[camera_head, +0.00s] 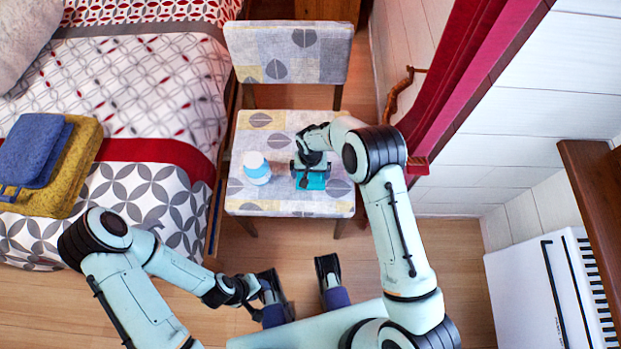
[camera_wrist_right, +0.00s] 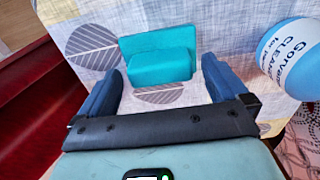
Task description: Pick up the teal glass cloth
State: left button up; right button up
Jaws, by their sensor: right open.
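The teal glass cloth (camera_head: 316,183) lies on the seat of the patterned chair, partly covered by my right gripper in the head view. In the right wrist view the cloth (camera_wrist_right: 158,62) looks folded, with a thick front part and a flat part behind it. My right gripper (camera_head: 310,170) is over the cloth. In the wrist view its two blue fingers (camera_wrist_right: 161,72) are apart, one on each side of the cloth, with visible gaps. My left gripper (camera_head: 252,291) is low over the floor near my base, far from the chair; its jaws are unclear.
A white and blue cleaner bottle (camera_head: 257,169) stands on the chair seat (camera_head: 265,205), left of the cloth; it also shows in the wrist view (camera_wrist_right: 292,58). The bed with folded towels (camera_head: 75,165) is at left. A red curtain (camera_head: 450,80) hangs at right.

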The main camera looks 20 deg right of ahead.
aim_at(311, 175)
notch_tip(311, 175, down, 2)
jog(key=shift+f, duration=0.1)
jog(key=c, duration=0.9)
jog(key=shift+r, duration=0.2)
notch_tip(311, 175, up, 20)
jog(key=p, duration=0.2)
jog(key=shift+f+p, duration=0.1)
jog(key=shift+p, duration=0.3)
jog(key=o, duration=0.4)
jog(key=c, duration=0.3)
